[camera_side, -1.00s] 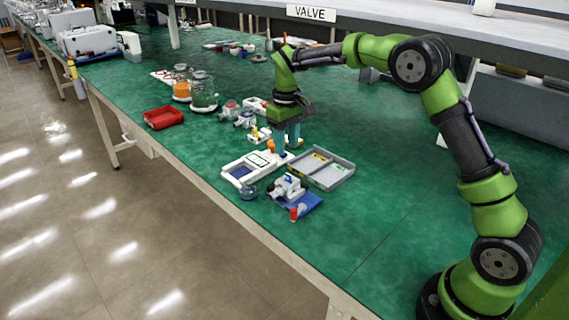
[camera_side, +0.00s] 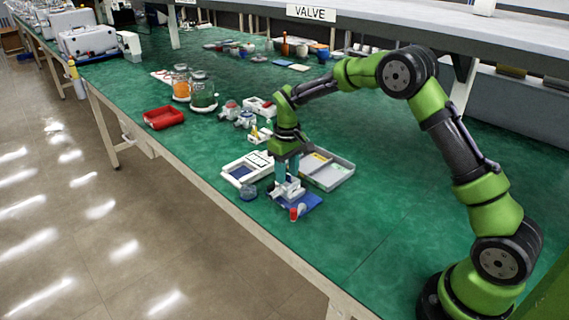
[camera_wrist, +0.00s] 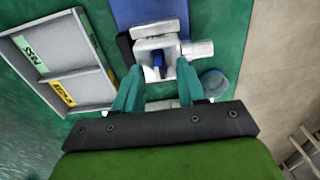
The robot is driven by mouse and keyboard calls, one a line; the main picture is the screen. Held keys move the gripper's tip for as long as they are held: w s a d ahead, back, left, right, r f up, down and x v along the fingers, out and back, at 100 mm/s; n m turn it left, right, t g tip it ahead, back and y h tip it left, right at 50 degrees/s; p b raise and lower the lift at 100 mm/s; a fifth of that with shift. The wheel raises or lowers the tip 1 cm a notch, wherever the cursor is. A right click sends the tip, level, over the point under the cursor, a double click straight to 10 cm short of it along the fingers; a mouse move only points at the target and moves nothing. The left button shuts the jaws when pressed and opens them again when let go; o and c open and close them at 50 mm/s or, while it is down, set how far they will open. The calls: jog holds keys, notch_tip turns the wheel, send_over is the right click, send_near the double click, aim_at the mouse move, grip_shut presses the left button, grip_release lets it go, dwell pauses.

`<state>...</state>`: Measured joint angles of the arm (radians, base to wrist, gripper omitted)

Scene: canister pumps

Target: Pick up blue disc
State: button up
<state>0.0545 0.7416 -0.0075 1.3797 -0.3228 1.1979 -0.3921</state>
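A blue piece (camera_wrist: 158,66), which looks like the blue disc seen on edge, sits in the opening of a white pump block (camera_wrist: 150,44) in the wrist view. The white pump (camera_side: 290,190) stands on a blue base plate (camera_side: 311,203) in the side view. My gripper (camera_side: 287,181) points down right over the pump and hides most of it. In the wrist view, the two teal fingertips of my gripper (camera_wrist: 160,70) are apart, one on each side of the blue piece. I see a gap between the fingers and the piece.
A grey divided tray (camera_side: 332,172) lies just right of the pump. A red tray (camera_side: 163,118) is farther left. The green table at right is clear.

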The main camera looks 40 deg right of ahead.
aim_at(287, 174)
grip_shut()
jog(key=shift+r, duration=0.1)
notch_tip(287, 174, up, 10)
dwell(0.6)
